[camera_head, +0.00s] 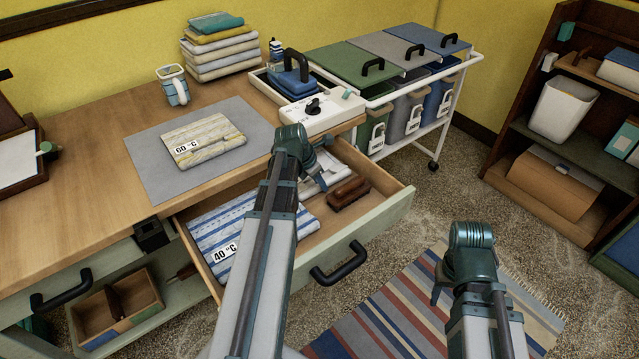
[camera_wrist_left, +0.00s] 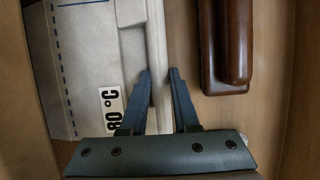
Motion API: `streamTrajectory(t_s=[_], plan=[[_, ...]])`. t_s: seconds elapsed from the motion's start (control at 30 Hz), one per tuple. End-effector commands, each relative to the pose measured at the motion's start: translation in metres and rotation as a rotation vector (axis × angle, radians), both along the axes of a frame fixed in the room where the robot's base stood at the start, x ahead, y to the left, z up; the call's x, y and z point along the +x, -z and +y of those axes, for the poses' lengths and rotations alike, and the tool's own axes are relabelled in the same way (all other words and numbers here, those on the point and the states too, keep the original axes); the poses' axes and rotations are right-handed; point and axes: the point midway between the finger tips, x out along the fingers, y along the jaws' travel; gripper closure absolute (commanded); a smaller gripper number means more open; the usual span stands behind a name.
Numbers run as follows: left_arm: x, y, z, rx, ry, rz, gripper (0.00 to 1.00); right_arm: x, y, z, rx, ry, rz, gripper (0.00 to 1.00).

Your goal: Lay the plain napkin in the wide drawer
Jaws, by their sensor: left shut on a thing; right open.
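The wide drawer (camera_head: 385,226) stands pulled out below the counter. In it, a pale, mostly plain napkin (camera_head: 331,172) lies at the back, partly hidden by my left arm. The left wrist view shows this napkin (camera_wrist_left: 85,65) with an "80 °C" tag and a thin blue line near the top. My left gripper (camera_head: 318,181) is down in the drawer, its fingers (camera_wrist_left: 160,75) shut on the napkin's folded edge. My right gripper (camera_head: 440,286) is open and empty above the striped rug, outside the drawer.
A blue-striped "40 °C" napkin (camera_head: 218,228) lies at the drawer's left. A brown wooden block (camera_head: 348,193) is right of the pale napkin. A "60 °C" napkin (camera_head: 205,142) lies on a grey mat (camera_head: 150,175) on the counter. The drawer's front right has bare floor.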

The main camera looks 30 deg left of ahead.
Motion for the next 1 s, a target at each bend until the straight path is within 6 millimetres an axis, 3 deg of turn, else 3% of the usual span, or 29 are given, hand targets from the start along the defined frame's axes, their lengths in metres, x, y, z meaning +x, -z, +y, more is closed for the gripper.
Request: streamTrajectory(t_s=[0.07,0.1,0.23,0.67,1.0], plan=[[0.000,0.004,0.000,0.000,0.000,0.000,1.00,0.000,0.004,0.000,0.000,0.000,0.000,0.50],[0.000,0.002,0.000,0.000,0.000,0.000,0.64,0.000,0.002,0.000,0.000,0.000,0.000,0.50],[0.000,0.002,0.000,0.000,0.000,0.000,0.41,0.000,0.002,0.000,0.000,0.000,0.000,0.50],[0.000,-0.002,0.000,0.000,0.000,0.000,0.41,0.000,-0.002,0.000,0.000,0.000,0.000,0.50],[-0.012,-0.036,0.005,0.000,-0.001,0.000,0.41,0.000,-0.036,0.000,0.000,0.000,0.000,0.50]])
